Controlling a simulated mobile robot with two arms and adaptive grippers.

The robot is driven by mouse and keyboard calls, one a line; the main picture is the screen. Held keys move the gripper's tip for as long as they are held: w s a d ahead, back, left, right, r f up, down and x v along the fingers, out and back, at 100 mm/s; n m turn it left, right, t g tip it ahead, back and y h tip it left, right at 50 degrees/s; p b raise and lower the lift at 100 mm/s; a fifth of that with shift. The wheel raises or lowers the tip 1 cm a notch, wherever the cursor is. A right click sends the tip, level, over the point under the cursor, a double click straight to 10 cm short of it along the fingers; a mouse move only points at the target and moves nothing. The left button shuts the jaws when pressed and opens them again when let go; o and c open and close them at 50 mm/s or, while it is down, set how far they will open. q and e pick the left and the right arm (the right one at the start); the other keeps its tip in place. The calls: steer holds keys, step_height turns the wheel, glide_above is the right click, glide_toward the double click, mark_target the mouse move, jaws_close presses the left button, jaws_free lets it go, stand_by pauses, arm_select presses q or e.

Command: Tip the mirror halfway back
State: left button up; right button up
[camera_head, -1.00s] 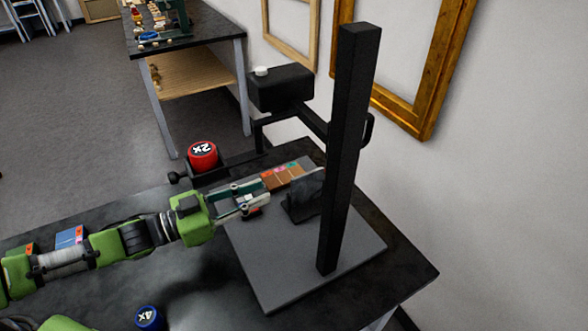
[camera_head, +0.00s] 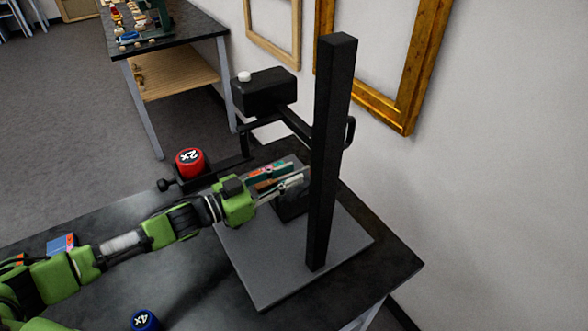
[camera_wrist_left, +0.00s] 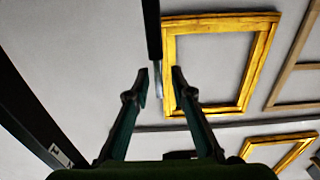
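A tall black post (camera_head: 331,150) stands on a flat grey base plate (camera_head: 265,265) on the dark table. A small dark stand (camera_head: 292,209), the likely mirror's mount, is on the plate left of the post; the fingers and post cover most of what it holds. My left gripper (camera_head: 299,173) reaches over the plate to this spot. In the left wrist view its fingers are apart, and a thin grey strip (camera_wrist_left: 158,76), possibly the mirror seen edge-on, shows between the fingertips. I cannot tell whether they touch it. My right gripper is out of view.
A black arm with a box (camera_head: 265,92) hangs on the post's left. A red 2x weight (camera_head: 190,162) sits behind my left arm; a blue 4x one (camera_head: 145,320) is near the front. Gold frames (camera_head: 405,85) hang on the wall.

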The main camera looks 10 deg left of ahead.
arm_select(q)
steer(key=shift+x, duration=1.05)
jaws_close()
